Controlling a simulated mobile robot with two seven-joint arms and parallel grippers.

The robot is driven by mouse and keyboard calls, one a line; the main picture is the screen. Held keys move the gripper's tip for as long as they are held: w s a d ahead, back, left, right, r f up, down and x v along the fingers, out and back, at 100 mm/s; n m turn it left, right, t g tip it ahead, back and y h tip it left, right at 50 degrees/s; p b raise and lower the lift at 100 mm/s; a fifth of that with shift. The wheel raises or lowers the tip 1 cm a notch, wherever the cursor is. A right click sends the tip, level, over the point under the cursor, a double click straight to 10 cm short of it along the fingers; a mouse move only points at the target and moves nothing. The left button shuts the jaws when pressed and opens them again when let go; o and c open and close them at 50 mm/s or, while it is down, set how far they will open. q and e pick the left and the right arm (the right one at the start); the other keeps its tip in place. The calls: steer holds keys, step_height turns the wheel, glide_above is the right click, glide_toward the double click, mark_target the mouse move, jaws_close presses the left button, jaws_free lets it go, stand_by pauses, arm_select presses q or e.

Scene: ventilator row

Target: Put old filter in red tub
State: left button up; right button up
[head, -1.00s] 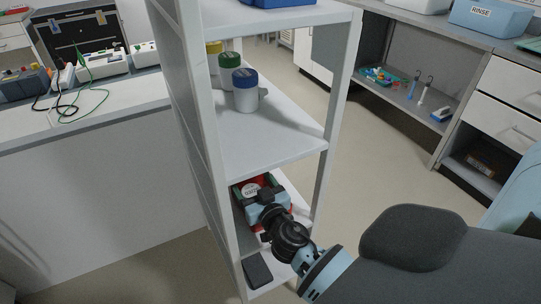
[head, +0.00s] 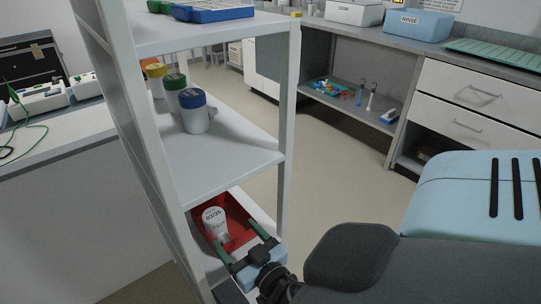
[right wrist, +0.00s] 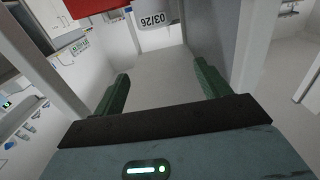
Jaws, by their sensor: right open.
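The old filter (head: 213,224), a white piece with a printed 03/26 label, sits inside the red tub (head: 237,210) on the lower shelf of the grey rack. Its label also shows upside down at the top of the right wrist view (right wrist: 157,18), beside the red tub's wall (right wrist: 92,7). My right gripper (head: 240,240) is at the near side of the tub, its two green fingers apart and pointing toward it. Nothing is between the fingers in the right wrist view; the filter is beyond their tips. My left gripper is not in view.
The rack's upright post (head: 288,110) and middle shelf (head: 225,165) stand close to my right arm. Jars with blue, green and yellow lids stand on that shelf. A blue RINSE bin (head: 418,25) is on the far counter. Floor right of the rack is clear.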

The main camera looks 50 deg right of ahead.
steer(key=s+a+f+n+g+y, duration=0.1)
steer(key=s+a+f+g+y, duration=0.1)
steer(key=s+f, duration=0.5)
steer(key=s+a+f+n+g+y, duration=0.2)
steer(key=s+a+f+g, duration=0.2)
steer(key=s, duration=1.1)
steer(key=s+a+f+n+g+y, duration=0.1)
steer(key=s+f+g, duration=0.4)
steer(key=s+f, duration=0.5)
steer(key=shift+s+a+f+n+y, duration=0.4)
steer(key=shift+a+y, duration=0.3)
steer(key=shift+a, duration=0.35)
